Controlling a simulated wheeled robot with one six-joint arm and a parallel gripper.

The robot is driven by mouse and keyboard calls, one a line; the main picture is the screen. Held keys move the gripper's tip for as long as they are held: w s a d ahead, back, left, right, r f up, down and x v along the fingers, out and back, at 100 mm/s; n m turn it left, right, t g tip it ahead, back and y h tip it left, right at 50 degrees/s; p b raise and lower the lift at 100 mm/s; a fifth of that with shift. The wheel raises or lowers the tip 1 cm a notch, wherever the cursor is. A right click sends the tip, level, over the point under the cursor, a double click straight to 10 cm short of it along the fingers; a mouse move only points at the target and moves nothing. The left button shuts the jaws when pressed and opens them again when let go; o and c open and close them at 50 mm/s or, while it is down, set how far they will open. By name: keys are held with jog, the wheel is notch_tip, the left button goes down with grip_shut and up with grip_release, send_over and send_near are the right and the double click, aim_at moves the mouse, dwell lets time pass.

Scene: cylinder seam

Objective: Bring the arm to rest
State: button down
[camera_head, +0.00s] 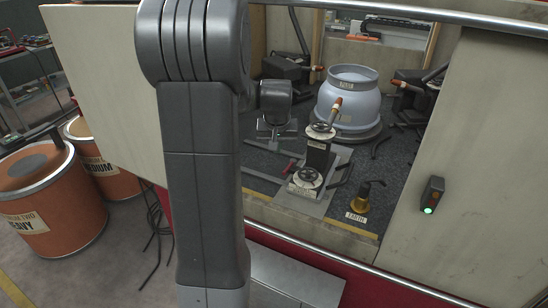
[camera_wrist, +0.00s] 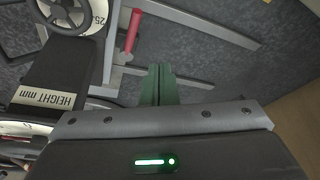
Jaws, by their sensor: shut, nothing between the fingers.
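My gripper (camera_wrist: 158,85) shows in the wrist view as two green fingers closed together, with nothing between them. They point over a dark speckled floor and metal rails (camera_wrist: 198,52). A red-handled lever (camera_wrist: 133,30) is just beyond and left of the fingertips, with no clear contact. In the head view my arm (camera_head: 200,180) stands upright across the left of the bay opening, and my fingers cannot be made out there.
A black height device (camera_head: 317,155) stands on a plate, its column also in the wrist view (camera_wrist: 68,65). Behind it is a grey-blue vessel (camera_head: 347,95). A brass earth fitting (camera_head: 361,203) is at the front edge. A pale panel (camera_head: 465,150) bounds the right; orange drums (camera_head: 45,205) stand left.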

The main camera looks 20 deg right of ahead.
jog(key=r, duration=0.3)
jog(key=s+d+r, duration=0.1)
jog(key=shift+r, duration=0.35)
jog(key=f, duration=0.3)
jog(key=w+a+f, duration=0.1)
jog(key=f, duration=0.2)
jog(key=w+a+f, duration=0.1)
jog(key=f, duration=0.2)
jog(key=shift+w+f, duration=0.2)
jog(key=shift+f, duration=0.05)
jog(key=shift+s+d+f, duration=0.2)
jog(key=shift+s+d, duration=0.35)
jog(key=shift+s, duration=0.15)
jog(key=shift+s+d+f, duration=0.15)
jog(key=shift+s+d, duration=0.4)
jog(key=shift+s, duration=0.15)
